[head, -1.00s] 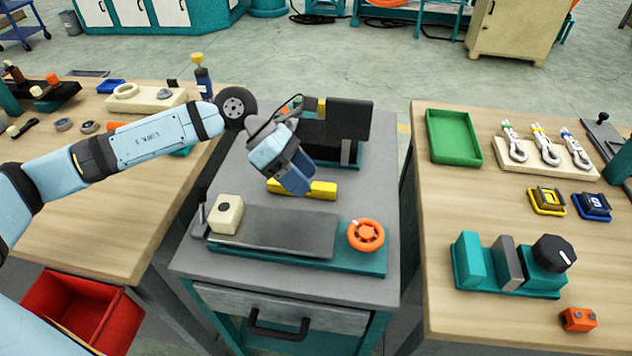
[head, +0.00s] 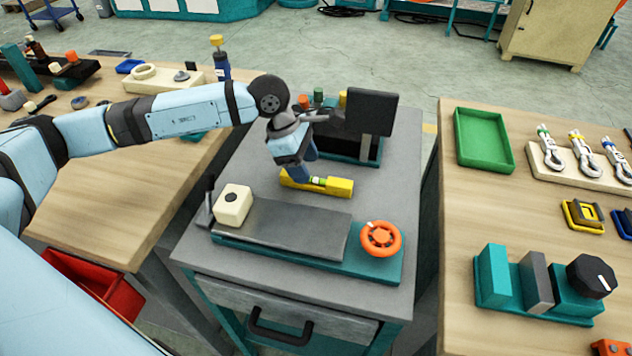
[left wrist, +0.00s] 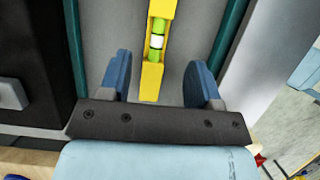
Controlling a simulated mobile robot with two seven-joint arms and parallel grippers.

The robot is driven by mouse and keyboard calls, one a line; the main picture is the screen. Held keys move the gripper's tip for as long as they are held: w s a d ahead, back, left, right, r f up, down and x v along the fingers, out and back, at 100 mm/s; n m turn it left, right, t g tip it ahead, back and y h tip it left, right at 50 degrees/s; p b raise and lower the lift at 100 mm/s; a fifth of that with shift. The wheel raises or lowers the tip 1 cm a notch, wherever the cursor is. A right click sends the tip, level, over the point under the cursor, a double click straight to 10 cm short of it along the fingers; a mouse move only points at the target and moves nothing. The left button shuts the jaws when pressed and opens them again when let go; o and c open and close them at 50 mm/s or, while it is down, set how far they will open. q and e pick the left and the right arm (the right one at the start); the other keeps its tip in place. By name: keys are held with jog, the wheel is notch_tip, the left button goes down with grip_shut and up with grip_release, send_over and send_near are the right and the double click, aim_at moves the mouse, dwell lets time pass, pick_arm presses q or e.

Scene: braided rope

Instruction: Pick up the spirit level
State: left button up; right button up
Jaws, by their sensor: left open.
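The yellow spirit level (head: 338,187) lies on the grey top of the middle cabinet, behind a long grey plate on a teal base. In the left wrist view the level (left wrist: 152,80) shows its green vial and runs between the two blue fingers, apart from both. My left gripper (head: 304,171) is over the level's left part and hides some of it in the head view. In the left wrist view my left gripper (left wrist: 160,82) is open and empty. My right gripper is not in view.
A black panel device (head: 371,113) stands just behind the level. In front are a cream block (head: 232,205), the grey plate (head: 290,230) and an orange knob (head: 381,238). A green tray (head: 484,140) is on the right table. Bare cabinet top lies right of the level.

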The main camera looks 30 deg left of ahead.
aim_at(316, 178)
pick_arm(q)
jog(key=x, duration=0.5)
jog(key=shift+w+d+r, duration=0.1)
jog(key=shift+w+d, duration=0.15)
jog(key=shift+w, duration=0.05)
jog(key=c, duration=1.1)
jog(key=shift+o, duration=0.2)
jog(key=shift+r, duration=0.1)
